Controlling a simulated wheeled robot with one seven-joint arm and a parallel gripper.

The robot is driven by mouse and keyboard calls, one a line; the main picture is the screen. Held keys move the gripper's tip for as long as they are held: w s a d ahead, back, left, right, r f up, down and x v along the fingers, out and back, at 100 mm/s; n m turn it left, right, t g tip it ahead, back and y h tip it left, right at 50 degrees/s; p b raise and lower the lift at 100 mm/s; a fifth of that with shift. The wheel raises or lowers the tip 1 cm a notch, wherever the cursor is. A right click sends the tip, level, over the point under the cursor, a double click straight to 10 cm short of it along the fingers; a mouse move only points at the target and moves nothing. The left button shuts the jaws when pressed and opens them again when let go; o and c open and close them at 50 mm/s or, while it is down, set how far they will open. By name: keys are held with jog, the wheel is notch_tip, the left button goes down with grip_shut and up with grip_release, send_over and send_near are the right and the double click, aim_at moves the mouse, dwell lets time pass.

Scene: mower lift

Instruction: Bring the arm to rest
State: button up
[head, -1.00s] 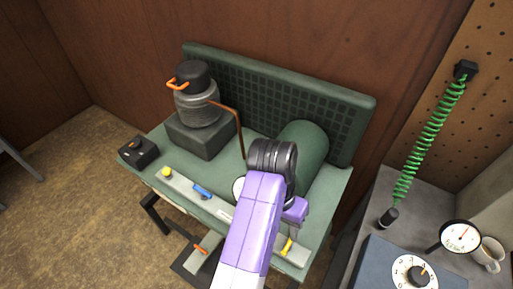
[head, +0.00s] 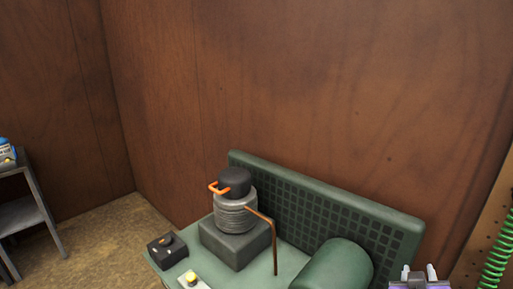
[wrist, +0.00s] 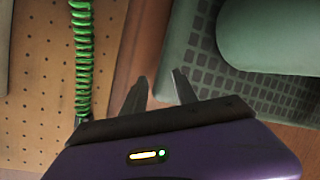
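My gripper (head: 427,272) shows at the bottom right edge of the head view, pointing up, with its two pale fingertips apart. In the wrist view my gripper (wrist: 160,88) has two dark fingers with a gap between them and nothing in the gap. It is in free space in front of the wall, to the right of the green machine's cylinder. The green machine (head: 384,236) stands against the wood wall, with its grid-patterned back panel and green cylinder (head: 338,268). Most of my arm is out of the head view.
A ribbed grey engine part (head: 235,216) with an orange handle and a copper pipe (head: 273,250) stands on the machine. A small black box (head: 167,250) sits at its left end. A green coiled hose (head: 495,262) hangs at the right. A shelf (head: 25,215) stands at far left.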

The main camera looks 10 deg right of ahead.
jog(key=s+a+f+n+t+y+b, duration=0.15)
jog(key=s+a+f+n+y, duration=0.3)
jog(key=s+a, duration=0.65)
jog(key=s+a+f+n+t+y+b, duration=0.1)
jog(key=s+a+f+n+t+y, duration=0.2)
jog(key=s+a+f+y, duration=0.55)
jog(key=s+a+r+m+h, duration=0.2)
jog(key=s+a+r, duration=0.4)
jog(key=s, duration=0.5)
jog(key=shift+s+a+r+m+t+b, duration=0.25)
jog(key=shift+m+t+b, duration=0.1)
jog(key=shift+m, duration=0.4)
